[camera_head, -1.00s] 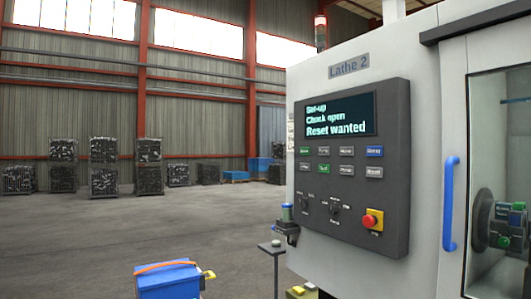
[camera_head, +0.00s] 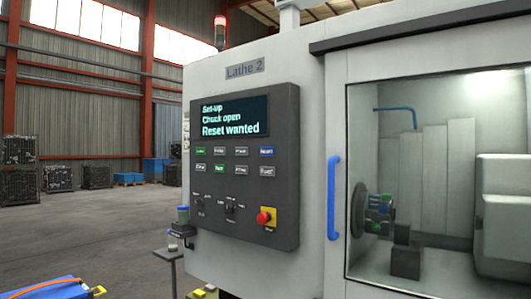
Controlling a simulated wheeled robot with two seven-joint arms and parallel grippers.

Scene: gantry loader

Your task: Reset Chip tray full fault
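The machine labelled Lathe 2 (camera_head: 245,68) fills the middle and right. Its dark control panel (camera_head: 285,165) carries a screen (camera_head: 235,117) reading "Set-up", "Chuck open" and "Reset wanted". Below the screen are two rows of small buttons, including a blue one (camera_head: 266,152) and green ones; their labels are too small to read surely. Lower down are two rotary switches (camera_head: 231,207) and a red stop button (camera_head: 265,217) on a yellow plate. The signal lamp (camera_head: 220,32) on top shows red. The chip tray is not recognisable in view. Neither of my grippers is in view.
A blue door handle (camera_head: 333,198) stands beside a glass door, with the chuck (camera_head: 372,212) visible inside. A small stand (camera_head: 172,255) is left of the panel. A blue box (camera_head: 50,290) sits at the bottom left. Open floor (camera_head: 90,230) lies left.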

